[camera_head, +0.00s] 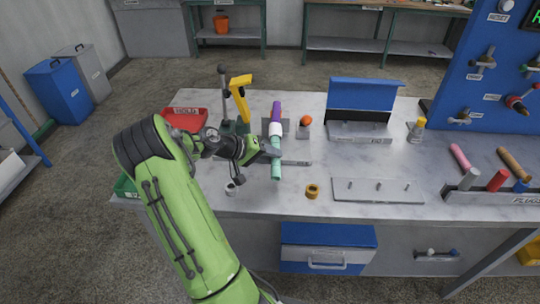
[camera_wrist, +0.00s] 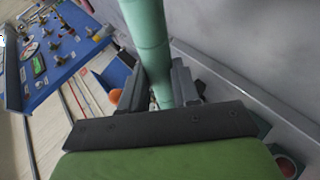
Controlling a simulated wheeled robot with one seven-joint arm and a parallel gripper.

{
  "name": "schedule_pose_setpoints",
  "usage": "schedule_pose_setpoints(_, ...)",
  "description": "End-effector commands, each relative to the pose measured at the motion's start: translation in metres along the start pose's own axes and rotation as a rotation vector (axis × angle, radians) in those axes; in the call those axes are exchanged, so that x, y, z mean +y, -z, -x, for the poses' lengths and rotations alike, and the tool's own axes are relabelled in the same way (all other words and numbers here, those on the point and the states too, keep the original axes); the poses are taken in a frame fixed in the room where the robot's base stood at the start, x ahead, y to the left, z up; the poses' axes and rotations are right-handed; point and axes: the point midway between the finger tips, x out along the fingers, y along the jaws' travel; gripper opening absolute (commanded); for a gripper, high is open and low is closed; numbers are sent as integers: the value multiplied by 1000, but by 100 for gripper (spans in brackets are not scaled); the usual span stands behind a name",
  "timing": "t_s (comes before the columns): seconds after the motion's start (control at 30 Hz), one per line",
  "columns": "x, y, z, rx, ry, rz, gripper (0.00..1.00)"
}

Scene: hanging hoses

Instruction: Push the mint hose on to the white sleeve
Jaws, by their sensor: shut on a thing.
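The mint hose (camera_head: 276,170) is a pale green tube on the workbench side nearest me. My gripper (camera_head: 273,152) is shut on it, and the hose passes between the two fingers in the wrist view (camera_wrist: 147,30). The white sleeve (camera_head: 275,129) is a short white collar just beyond the far end of the mint hose, roughly in line with it. A purple hose (camera_head: 276,110) extends from the sleeve's far side. The mint hose's far end appears to meet the sleeve; I cannot tell whether it is inside. The sleeve is not clear in the wrist view.
A red tray (camera_head: 186,118) is at the left. A brass ring (camera_head: 312,191) and a flat pegged plate (camera_head: 377,189) lie nearer me on the right.

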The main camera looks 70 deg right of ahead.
Motion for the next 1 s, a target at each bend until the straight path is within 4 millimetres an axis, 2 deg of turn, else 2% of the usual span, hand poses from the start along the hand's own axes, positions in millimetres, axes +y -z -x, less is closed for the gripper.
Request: schedule_pose_setpoints(1.0,1,12,-3,0,-1,0,0)
